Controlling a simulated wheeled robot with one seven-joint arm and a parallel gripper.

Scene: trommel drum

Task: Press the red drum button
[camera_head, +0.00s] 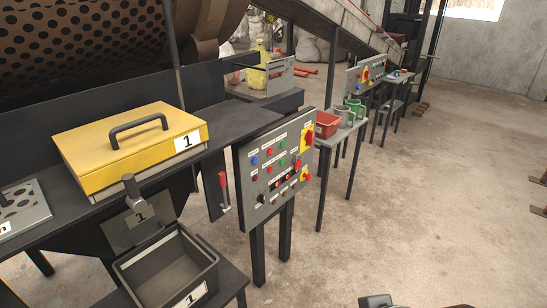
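A grey tilted control panel (275,208) stands right of the middle. It carries rows of small buttons with labels too small to read. A red button (270,152) sits in the upper row, and another red button (269,169) sits below it. I cannot tell which red one is the drum button. Blue and green buttons lie beside them. A yellow-and-red switch (307,139) is at the panel's upper right, and a second one is lower down. My gripper cannot be made out; only a small dark part, perhaps mine, shows at the bottom edge.
A red-handled lever (223,190) hangs left of the panel. A yellow lidded box (129,150) marked 1 and a dark bin (205,284) are at the left. A red crate (327,124) stands on a small table behind the panel. The floor (420,220) to the right is clear.

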